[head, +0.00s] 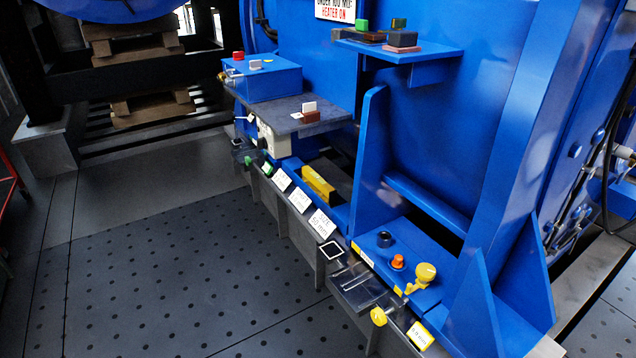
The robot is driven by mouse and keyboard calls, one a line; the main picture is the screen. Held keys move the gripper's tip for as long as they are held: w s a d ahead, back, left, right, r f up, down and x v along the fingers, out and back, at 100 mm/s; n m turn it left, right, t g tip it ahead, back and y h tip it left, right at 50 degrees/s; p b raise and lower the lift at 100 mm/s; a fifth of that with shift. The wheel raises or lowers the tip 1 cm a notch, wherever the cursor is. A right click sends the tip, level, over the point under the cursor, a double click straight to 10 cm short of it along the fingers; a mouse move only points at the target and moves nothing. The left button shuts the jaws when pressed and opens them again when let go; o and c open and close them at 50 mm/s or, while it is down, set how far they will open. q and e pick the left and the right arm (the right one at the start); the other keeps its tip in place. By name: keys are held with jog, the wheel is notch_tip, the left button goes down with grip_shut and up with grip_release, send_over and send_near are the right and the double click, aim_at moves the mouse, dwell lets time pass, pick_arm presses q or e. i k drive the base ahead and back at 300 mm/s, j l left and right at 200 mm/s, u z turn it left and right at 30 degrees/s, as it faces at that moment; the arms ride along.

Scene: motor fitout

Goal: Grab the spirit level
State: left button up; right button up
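A yellow bar-shaped object (318,185), which looks like the spirit level, lies in a recess of the blue machine frame, left of a tall upright blue plate. It lies lengthwise along the frame, behind a row of white labels. Its lower part is partly hidden by the frame's edge. Neither of my grippers is in view.
A grey shelf (283,115) with small blocks is above and left of the yellow bar. A higher blue shelf (430,53) carries more blocks. The upright blue plate (370,150) stands close on the right. Yellow and orange knobs (426,273) are nearer. The dark floor (160,265) left is clear.

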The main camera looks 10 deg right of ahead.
aim_at(327, 189)
jog(key=k+z, duration=0.2)
jog(key=k, duration=0.4)
jog(key=k+l+z, duration=0.15)
jog(key=k, duration=0.5)
jog(key=l+z, duration=0.1)
jog(key=z, duration=1.7)
jog(key=j+z, duration=0.65)
jog(key=j, duration=0.2)
jog(key=k+j, duration=0.1)
jog(key=j, duration=0.65)
jog(key=k+j, duration=0.1)
jog(key=j, duration=0.65)
jog(key=k+j, duration=0.1)
jog(key=j, duration=1.4)
jog(key=k+j, duration=0.15)
jog(key=j, duration=0.6)
jog(key=k+j, duration=0.1)
jog(key=j, duration=0.65)
